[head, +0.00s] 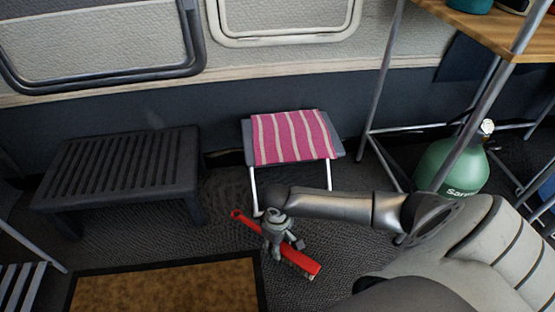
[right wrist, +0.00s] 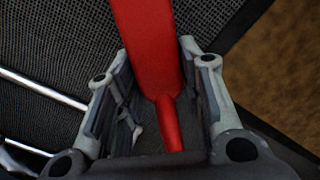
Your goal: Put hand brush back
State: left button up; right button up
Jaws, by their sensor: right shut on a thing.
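A red hand brush (head: 306,262) with pale bristles is held by my right gripper (head: 280,240), above the dark floor in front of the stool. In the head view its thin handle end points up left and its wide bristle end lies to the lower right. In the right wrist view the red brush (right wrist: 145,50) runs between the two fingers of the gripper (right wrist: 160,90), its narrow part deep between them. My left gripper is not in the head view.
A small folding stool with a pink striped cloth (head: 292,137) stands behind the brush. A black slatted step (head: 120,170) is at left, a brown mat (head: 165,290) at the front. A green gas bottle (head: 452,165) stands at right under a metal-legged table (head: 480,30).

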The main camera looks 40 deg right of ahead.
jog(key=shift+w+d+f+b, duration=0.1)
jog(key=shift+w+f+b, duration=0.15)
jog(key=shift+f+b, duration=0.2)
notch_tip(320, 180, down, 3)
jog(key=shift+r+b, duration=0.1)
jog(key=shift+b, duration=0.9)
jog(key=o, duration=1)
